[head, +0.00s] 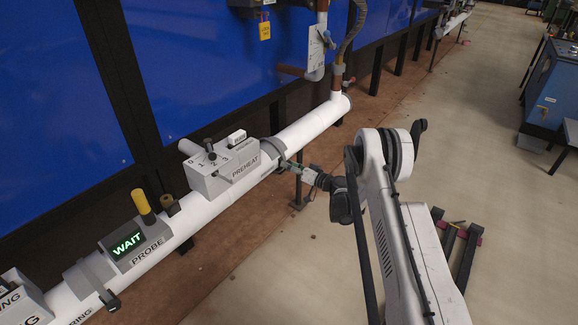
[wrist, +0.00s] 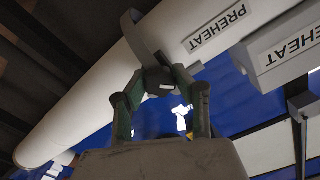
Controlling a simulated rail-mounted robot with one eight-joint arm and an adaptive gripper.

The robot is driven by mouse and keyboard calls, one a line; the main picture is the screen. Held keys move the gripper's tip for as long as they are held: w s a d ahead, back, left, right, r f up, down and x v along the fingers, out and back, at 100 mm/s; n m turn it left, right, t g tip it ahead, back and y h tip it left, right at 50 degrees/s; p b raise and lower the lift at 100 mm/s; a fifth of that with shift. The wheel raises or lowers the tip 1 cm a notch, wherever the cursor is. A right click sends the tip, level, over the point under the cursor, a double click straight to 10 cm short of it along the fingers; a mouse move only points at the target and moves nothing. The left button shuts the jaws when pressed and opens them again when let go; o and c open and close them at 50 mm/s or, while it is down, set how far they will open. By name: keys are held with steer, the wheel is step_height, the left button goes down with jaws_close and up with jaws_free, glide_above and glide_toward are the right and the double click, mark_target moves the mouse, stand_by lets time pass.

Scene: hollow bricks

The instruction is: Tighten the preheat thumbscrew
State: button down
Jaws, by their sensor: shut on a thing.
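The PREHEAT box (head: 222,168) sits on the white pipe with a dark lever near the numbers on its top. A grey clamp band (head: 273,150) wraps the pipe just right of it. In the wrist view, the band (wrist: 140,38) runs down to a dark thumbscrew (wrist: 157,84) with a small pale mark. My gripper (wrist: 160,76) is shut on this thumbscrew, one green finger on each side. In the head view, my gripper (head: 292,167) reaches the band's near side from the right; the thumbscrew is too small to make out there.
The white pipe (head: 310,125) runs diagonally along blue panels. A PROBE box (head: 137,242) with a green WAIT display and a yellow-topped handle (head: 143,205) stands on it further left. Another clamp (head: 92,277) is beside that. The floor (head: 440,130) to the right is mostly clear.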

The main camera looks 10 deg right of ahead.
steer(key=m, duration=1.3)
steer(key=shift+m, duration=0.4)
steer(key=m, duration=1.2)
steer(key=shift+m, duration=0.3)
steer(key=c, duration=1.3)
jaws_free()
steer(key=shift+s+d, duration=0.1)
